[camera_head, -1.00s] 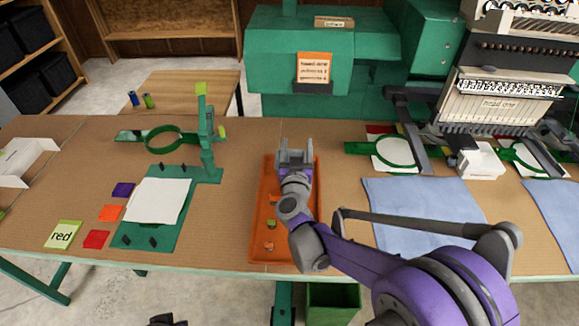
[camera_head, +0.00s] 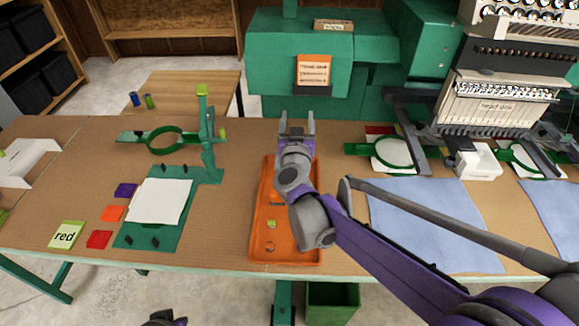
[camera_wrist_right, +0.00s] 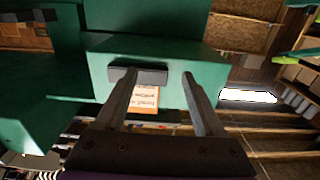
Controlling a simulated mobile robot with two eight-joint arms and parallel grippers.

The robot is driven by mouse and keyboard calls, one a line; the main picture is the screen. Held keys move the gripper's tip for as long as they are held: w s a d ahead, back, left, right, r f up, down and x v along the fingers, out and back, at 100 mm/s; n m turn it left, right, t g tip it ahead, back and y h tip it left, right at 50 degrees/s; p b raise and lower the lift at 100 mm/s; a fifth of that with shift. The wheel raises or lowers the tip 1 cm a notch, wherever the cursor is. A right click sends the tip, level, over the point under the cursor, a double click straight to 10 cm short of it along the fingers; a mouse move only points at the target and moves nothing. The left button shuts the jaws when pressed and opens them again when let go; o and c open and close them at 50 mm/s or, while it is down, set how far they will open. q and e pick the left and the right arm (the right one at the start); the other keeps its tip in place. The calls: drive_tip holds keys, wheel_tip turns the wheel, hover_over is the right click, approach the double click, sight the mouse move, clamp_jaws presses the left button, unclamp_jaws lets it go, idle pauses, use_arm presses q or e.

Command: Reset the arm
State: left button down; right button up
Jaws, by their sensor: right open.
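My right arm reaches in from the lower right in the head view. My right gripper (camera_head: 297,122) is above the far end of the orange tray (camera_head: 258,225), with its fingers toward the green machine (camera_head: 262,65). It is open and empty. In the right wrist view the open fingers of the right gripper (camera_wrist_right: 158,76) stand apart, with the green machine front (camera_wrist_right: 210,62) and its orange label card (camera_wrist_right: 144,98) beyond them.
Small items lie in the tray, partly hidden by my arm. A green hooping stand (camera_head: 207,150) and a board with white cloth (camera_head: 160,202) are left. Blue cloth (camera_head: 420,205) lies under my forearm. The embroidery machine head (camera_head: 500,95) stands at the back right.

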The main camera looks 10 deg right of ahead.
idle(0.3)
drive_tip(key=s+a+f+n+g+y+p, duration=0.1)
drive_tip(key=s+a+n+g+y+p, duration=0.2)
drive_tip(key=s, duration=0.5)
drive_tip(key=s+a+n+g+y+p, duration=0.2)
drive_tip(key=s+a+y, duration=0.1)
drive_tip(key=s+y, duration=0.3)
drive_tip(key=s+d+f+g+h+p, duration=0.1)
drive_tip(key=s+d+f+g, duration=0.1)
drive_tip(key=s, duration=0.4)
drive_tip(key=s+d+f+m+g+h, duration=0.1)
drive_tip(key=s+d+f+g, duration=0.1)
drive_tip(key=s+f, duration=0.3)
drive_tip(key=s+d+f+g+h+p, duration=0.1)
drive_tip(key=s+d+f+g+h, duration=0.1)
drive_tip(key=s, duration=0.7)
drive_tip(key=shift+s+d+f+m+g+p, duration=0.15)
drive_tip(key=shift+d+f+m+g+p, duration=0.25)
drive_tip(key=shift+f, duration=0.45)
